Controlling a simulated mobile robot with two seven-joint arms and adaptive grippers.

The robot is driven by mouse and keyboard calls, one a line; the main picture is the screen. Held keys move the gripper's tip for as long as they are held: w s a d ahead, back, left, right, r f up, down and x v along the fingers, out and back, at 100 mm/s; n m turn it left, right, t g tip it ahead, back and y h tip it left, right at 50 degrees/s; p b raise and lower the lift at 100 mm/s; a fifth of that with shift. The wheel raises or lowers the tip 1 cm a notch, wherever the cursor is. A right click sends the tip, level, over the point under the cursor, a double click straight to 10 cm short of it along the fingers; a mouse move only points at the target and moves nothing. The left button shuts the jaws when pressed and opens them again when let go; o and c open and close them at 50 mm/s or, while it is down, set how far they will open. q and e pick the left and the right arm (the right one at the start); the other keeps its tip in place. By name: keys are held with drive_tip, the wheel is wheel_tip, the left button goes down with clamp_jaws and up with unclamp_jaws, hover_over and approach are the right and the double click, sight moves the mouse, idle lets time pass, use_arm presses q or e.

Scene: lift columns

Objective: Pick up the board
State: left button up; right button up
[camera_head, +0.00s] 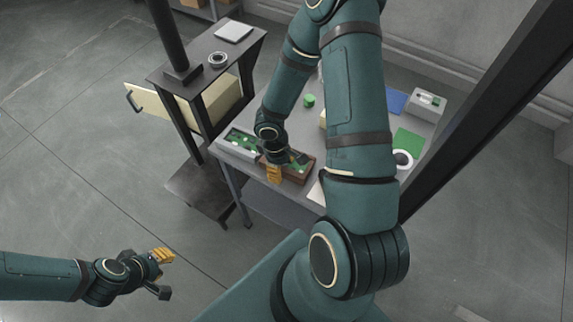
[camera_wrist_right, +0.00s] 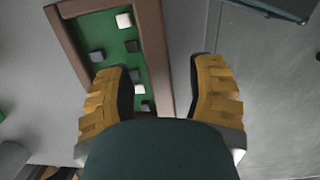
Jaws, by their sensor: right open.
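A green board (camera_wrist_right: 122,62) with small white and dark blocks lies in a brown frame (camera_wrist_right: 153,40) in the right wrist view. The brown frame also shows at the table's front edge in the head view (camera_head: 301,175). My right gripper (camera_wrist_right: 160,88) is open and empty over the frame. One finger is over the board and the other is outside the frame's right side. The fingers hide part of the board; I cannot tell if they touch it. My left gripper (camera_head: 166,274) is open and empty, low at the left and far from the table.
A grey tray (camera_head: 238,153) with green pieces adjoins the brown frame. The grey table also holds a green cylinder (camera_head: 309,100), a blue sheet (camera_head: 391,101), a green sheet (camera_head: 408,142) and a grey device (camera_head: 427,103). A dark stand (camera_head: 195,60) with an open drawer (camera_head: 150,103) stands left.

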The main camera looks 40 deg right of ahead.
drive_tip(key=shift+f, duration=0.55)
drive_tip(key=shift+s, duration=0.1)
clamp_jaws()
drive_tip(key=shift+r, duration=0.1)
wheel_tip(320, 180, up, 10)
drive_tip(key=shift+f+p, duration=0.1)
drive_tip(key=shift+p, duration=1.1)
wheel_tip(320, 180, up, 3)
drive_tip(key=shift+f+p, duration=0.2)
drive_tip(key=shift+p, duration=0.65)
